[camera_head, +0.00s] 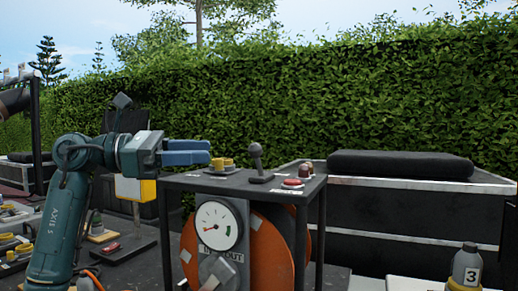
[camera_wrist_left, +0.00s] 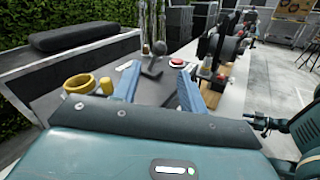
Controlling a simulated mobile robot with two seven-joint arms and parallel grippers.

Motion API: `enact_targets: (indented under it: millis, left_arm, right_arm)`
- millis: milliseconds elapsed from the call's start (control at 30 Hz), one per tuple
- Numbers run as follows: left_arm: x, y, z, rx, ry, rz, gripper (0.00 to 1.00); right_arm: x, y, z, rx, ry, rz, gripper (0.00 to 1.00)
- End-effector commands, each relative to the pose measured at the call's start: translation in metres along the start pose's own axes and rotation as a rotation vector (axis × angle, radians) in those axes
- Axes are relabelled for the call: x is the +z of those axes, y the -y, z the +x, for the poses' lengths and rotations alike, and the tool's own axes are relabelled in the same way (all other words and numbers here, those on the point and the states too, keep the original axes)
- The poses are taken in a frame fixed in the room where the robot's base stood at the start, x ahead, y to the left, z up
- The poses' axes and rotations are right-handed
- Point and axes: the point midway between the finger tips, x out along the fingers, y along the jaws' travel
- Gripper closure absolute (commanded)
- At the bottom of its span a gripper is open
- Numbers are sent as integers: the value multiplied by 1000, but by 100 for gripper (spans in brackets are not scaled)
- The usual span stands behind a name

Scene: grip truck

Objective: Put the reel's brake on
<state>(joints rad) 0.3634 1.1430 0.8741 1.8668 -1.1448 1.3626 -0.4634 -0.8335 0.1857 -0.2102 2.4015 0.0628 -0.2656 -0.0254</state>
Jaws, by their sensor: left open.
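The orange reel (camera_head: 268,250) sits inside a black frame, behind a white round gauge (camera_head: 217,226) and a grey handle (camera_head: 212,274). On the frame's top are a ball-topped lever (camera_head: 255,158), yellow fittings (camera_head: 221,164) and a red button (camera_head: 292,184). Which control is the brake cannot be told. My left gripper (camera_head: 208,152) is open and empty, at the top's left edge, pointing right. In the left wrist view the lever (camera_wrist_left: 157,58) stands beyond and between the open fingertips (camera_wrist_left: 157,75), apart from them. The reel is partly hidden by the gauge and frame.
A long dark case (camera_head: 410,220) with a black cushion (camera_head: 400,165) stands behind and right. A bottle marked 3 (camera_head: 467,266) is at the lower right. Other control boxes (camera_head: 110,252) lie at left. My teal arm part (camera_wrist_left: 303,127) shows at right in the wrist view.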

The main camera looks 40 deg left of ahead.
Motion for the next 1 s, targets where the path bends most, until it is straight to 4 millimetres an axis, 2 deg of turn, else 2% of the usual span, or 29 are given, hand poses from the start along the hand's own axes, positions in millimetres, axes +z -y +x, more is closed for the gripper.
enact_targets:
  millis: [300, 500, 700, 967, 1000]
  left_arm:
    - [3, 0, 69, -2, -4, 1, 58]
    - [2, -1, 96, 0, -1, 1, 58]
    - [1, 0, 106, 0, 0, 1, 58]
    - [0, 0, 107, 0, 0, 0, 58]
    - [0, 0, 107, 0, 0, 0, 61]
  right_arm:
    - [-14, -2, -6, 10, 2, 35, 56]
    - [-11, 2, -2, 0, 35, 46, 56]
    - [-10, 3, 1, -4, 46, 49, 56]
    - [-5, 3, 1, -4, 57, 51, 56]
    - [-5, 3, 1, -4, 58, 51, 56]
